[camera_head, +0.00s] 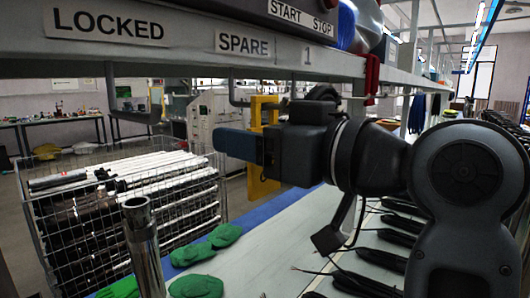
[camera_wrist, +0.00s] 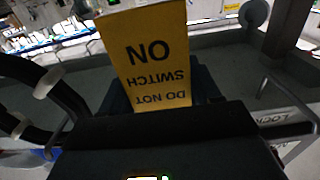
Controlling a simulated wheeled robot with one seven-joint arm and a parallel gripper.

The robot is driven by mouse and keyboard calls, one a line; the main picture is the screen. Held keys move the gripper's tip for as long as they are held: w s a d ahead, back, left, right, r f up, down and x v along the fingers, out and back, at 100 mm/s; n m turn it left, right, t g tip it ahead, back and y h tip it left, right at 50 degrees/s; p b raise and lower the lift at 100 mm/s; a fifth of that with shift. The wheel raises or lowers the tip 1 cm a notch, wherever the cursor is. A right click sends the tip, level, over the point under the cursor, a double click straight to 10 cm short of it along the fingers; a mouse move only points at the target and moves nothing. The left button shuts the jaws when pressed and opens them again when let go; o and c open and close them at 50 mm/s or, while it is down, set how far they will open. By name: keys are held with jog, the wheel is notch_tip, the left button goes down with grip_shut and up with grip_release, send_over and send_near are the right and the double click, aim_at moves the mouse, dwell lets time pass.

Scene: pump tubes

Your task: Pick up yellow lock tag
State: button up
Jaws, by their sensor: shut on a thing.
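The yellow lock tag (camera_wrist: 150,55) fills the upper middle of the wrist view, with "DO NOT SWITCH ON" printed upside down. In the head view the tag (camera_head: 258,188) hangs roughly upright under the grey rail, partly hidden behind my gripper. My gripper (camera_head: 238,146), with blue fingers, is shut on the tag around its middle. In the wrist view the gripper (camera_wrist: 185,88) is mostly hidden behind the tag and its own dark body. I cannot tell whether the tag still touches a hook.
The grey rail (camera_head: 190,55) with LOCKED and SPARE labels runs just above my gripper, with a hook (camera_head: 238,95) beneath it. A red item (camera_head: 371,78) hangs on the right. Below are green gloves (camera_head: 196,286), a metal tube (camera_head: 142,245) and a wire basket (camera_head: 215,190).

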jog(key=shift+c, duration=1.4)
jog(key=shift+r, duration=0.15)
jog(key=shift+r, duration=0.5)
jog(key=b+v, duration=1.3)
jog(key=v, duration=0.5)
